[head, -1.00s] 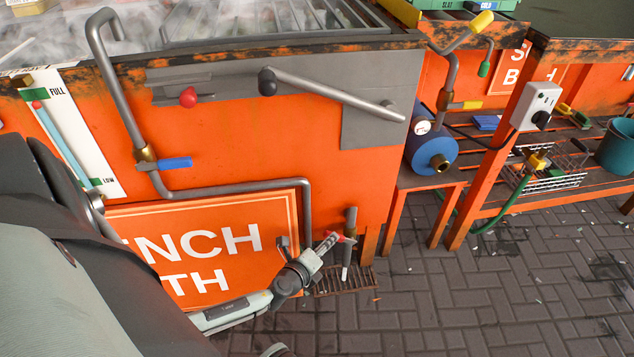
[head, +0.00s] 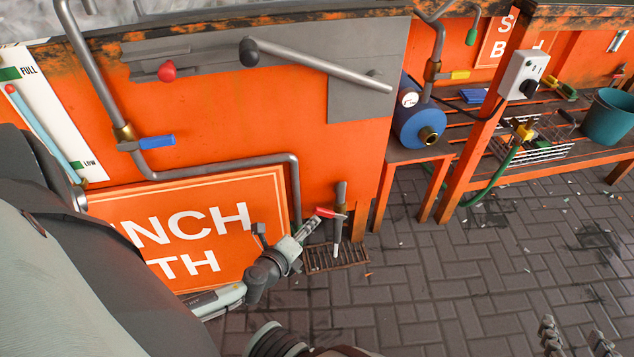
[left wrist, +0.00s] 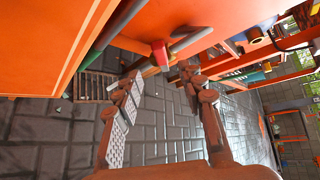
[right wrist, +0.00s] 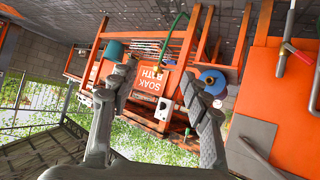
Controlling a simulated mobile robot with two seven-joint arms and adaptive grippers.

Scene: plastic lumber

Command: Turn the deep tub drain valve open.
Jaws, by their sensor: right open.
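The drain valve's red handle (head: 330,213) sits on a short upright grey pipe (head: 340,194) low at the right end of the orange tub (head: 340,150). A pale outlet hangs below it over a floor grate (head: 336,257). My left gripper (head: 312,228) is just left of the handle in the head view. In the left wrist view, its fingers (left wrist: 161,78) are apart, with the red handle (left wrist: 160,53) just beyond the tips. I cannot tell whether they touch it. My right gripper (head: 576,335) is open and empty over the paving, far from the valve.
A blue-handled valve (head: 157,141), a red knob (head: 167,71) and a black-knobbed lever (head: 320,66) are on the tub's front. A blue cylinder (head: 418,125), an orange bench and a teal bucket (head: 609,117) stand right.

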